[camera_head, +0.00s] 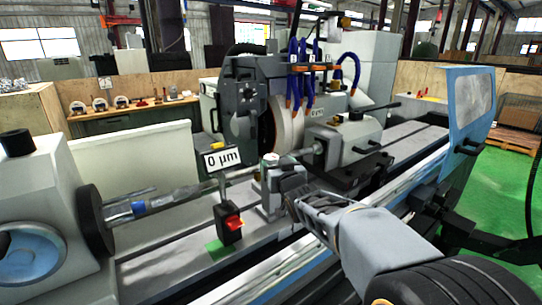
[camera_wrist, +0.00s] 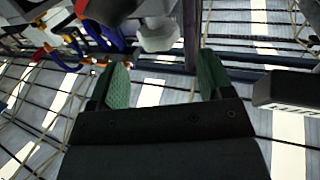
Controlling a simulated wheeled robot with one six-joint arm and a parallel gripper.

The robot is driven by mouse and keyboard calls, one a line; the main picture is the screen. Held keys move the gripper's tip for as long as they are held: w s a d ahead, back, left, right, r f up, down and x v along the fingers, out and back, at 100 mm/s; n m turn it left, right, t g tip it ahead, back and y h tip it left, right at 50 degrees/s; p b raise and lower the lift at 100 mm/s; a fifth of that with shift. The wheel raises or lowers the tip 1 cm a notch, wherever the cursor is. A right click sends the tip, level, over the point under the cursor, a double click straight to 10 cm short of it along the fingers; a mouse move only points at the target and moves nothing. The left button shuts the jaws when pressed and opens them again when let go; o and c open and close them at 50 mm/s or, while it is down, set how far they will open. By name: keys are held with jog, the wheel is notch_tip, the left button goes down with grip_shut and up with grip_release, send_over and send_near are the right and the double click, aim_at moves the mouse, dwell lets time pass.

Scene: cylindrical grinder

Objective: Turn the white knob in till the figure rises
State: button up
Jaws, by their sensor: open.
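The figure display (camera_head: 222,158), a white plate reading "0 µm", stands above the bed in the head view. A small whitish round knob (camera_head: 271,158) tops the grey fixture (camera_head: 272,190) just right of it. In the wrist view a white rounded knob (camera_wrist: 158,36) shows beyond the fingertips, roughly between them; I cannot tell whether it is the same knob. My gripper (camera_head: 292,203) is close to the fixture's right side in the head view. In the wrist view my gripper (camera_wrist: 164,78) is open, its green-padded fingers wide apart with nothing between them.
A thin shaft (camera_head: 190,194) runs from the left headstock toward the fixture. The grinding wheel (camera_head: 287,122) and blue-orange hoses (camera_head: 300,75) are behind. A blue door panel (camera_head: 470,105) bounds the right side.

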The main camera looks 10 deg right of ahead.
aim_at(273, 160)
jog(key=shift+w+a+p, duration=0.2)
jog(key=shift+w+p, duration=0.35)
jog(key=shift+w, duration=2.6)
jog(key=shift+c, duration=0.5)
jog(key=c, duration=0.8)
jog(key=shift+c, duration=0.2)
